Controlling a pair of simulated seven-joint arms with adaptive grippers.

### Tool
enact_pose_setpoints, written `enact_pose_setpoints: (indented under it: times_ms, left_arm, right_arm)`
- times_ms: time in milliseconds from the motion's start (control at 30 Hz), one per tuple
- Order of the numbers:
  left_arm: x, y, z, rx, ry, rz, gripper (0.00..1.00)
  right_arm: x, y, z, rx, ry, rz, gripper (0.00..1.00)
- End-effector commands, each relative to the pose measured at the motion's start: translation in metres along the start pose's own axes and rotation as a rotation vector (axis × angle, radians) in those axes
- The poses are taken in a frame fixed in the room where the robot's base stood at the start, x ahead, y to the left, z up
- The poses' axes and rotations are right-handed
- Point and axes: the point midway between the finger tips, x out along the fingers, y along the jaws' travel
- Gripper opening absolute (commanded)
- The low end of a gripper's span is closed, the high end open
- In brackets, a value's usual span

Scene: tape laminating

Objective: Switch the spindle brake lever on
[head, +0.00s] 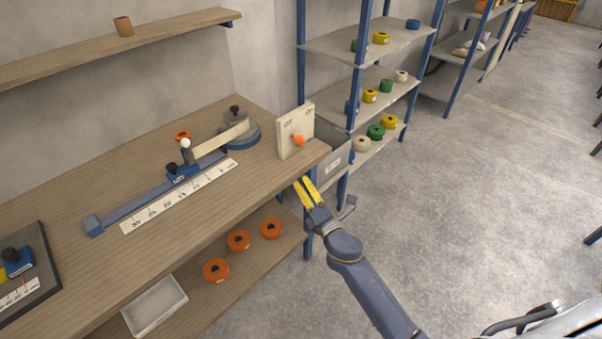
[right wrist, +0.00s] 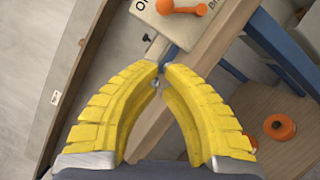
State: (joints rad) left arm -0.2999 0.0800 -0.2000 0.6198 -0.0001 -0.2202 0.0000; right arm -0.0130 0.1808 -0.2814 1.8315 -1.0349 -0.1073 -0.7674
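A cream upright panel (head: 284,148) stands at the right end of the wooden bench and carries an orange lever (head: 298,141) below two small labels, too small to read surely. In the right wrist view the orange lever (right wrist: 183,10) lies at the top edge, with a thick end at left and a small ball at right; the panel is cut off there. My right gripper (head: 302,180) has yellow ribbed fingers, below the panel and apart from the lever, in front of the bench edge. In the right wrist view its fingertips (right wrist: 161,69) nearly meet, with nothing held. My left gripper is out of view.
A tape fixture with a blue rail (head: 140,201) and a round spindle (head: 239,128) lies on the bench, left of the panel. Orange rolls (head: 238,240) and a white tray (head: 154,303) sit on the lower shelf. Blue-framed shelving (head: 340,47) stands behind.

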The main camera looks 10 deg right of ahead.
Motion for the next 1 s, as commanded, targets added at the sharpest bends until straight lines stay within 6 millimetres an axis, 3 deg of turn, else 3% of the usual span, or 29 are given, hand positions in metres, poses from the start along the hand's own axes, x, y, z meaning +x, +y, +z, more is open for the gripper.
enact_pose_setpoints:
  times_ms: [533,700,1000]
  left_arm:
    - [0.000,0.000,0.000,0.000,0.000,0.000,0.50]
    - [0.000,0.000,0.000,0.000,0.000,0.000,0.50]
    - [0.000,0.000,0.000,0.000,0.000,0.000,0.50]
  right_arm:
    - [0.091,0.001,0.000,0.000,0.000,0.000,0.00]
    - [0.105,0.000,0.016,-0.002,0.000,0.000,0.00]
    - [0.116,0.000,0.027,0.000,0.001,-0.001,0.00]
